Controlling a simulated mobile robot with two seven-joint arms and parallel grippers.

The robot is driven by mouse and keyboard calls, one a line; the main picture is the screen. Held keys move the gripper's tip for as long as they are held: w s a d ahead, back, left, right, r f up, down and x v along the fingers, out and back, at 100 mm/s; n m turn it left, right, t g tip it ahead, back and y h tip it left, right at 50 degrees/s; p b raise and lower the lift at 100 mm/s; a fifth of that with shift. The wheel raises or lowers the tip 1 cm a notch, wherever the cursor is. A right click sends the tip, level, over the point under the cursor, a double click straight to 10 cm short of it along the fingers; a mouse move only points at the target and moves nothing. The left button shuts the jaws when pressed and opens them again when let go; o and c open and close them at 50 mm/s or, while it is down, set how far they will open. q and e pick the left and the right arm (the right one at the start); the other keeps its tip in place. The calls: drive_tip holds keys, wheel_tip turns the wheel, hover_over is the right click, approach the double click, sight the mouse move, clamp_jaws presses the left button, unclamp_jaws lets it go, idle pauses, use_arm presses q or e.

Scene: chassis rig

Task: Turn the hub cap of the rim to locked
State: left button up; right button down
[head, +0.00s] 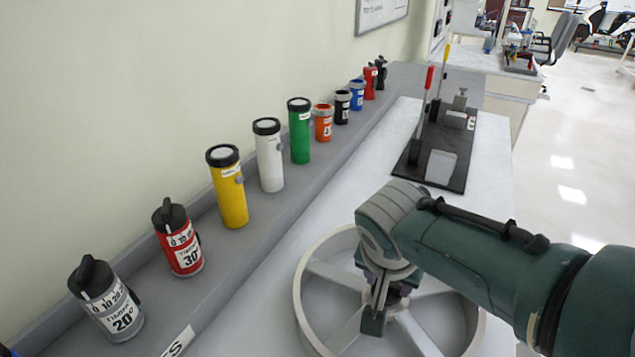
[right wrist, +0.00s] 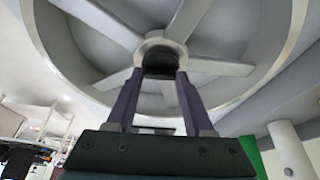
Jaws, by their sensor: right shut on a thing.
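The grey spoked rim (head: 300,290) lies on the light worktop at the lower middle of the head view. In the right wrist view the rim (right wrist: 75,75) fills the top, with its spokes meeting at a round hub. The dark hub cap (right wrist: 158,64) sits at that hub. My right gripper (right wrist: 158,82) has its two purple fingers on either side of the cap, shut on it. In the head view my right gripper (head: 380,295) covers the hub, so the cap's turn position cannot be read. My left gripper is not in view.
A grey ledge along the wall holds a yellow canister (head: 230,190), a white one (head: 269,158), a green one (head: 299,135), red (head: 181,242) and grey (head: 108,300) labelled bottles, and several smaller ones. A black board with levers (head: 450,150) stands behind the rim.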

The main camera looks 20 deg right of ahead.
idle(0.5)
drive_tip(key=shift+c, duration=1.4)
unclamp_jaws()
drive_tip(key=p+v, duration=0.5)
drive_tip(key=v, duration=0.5)
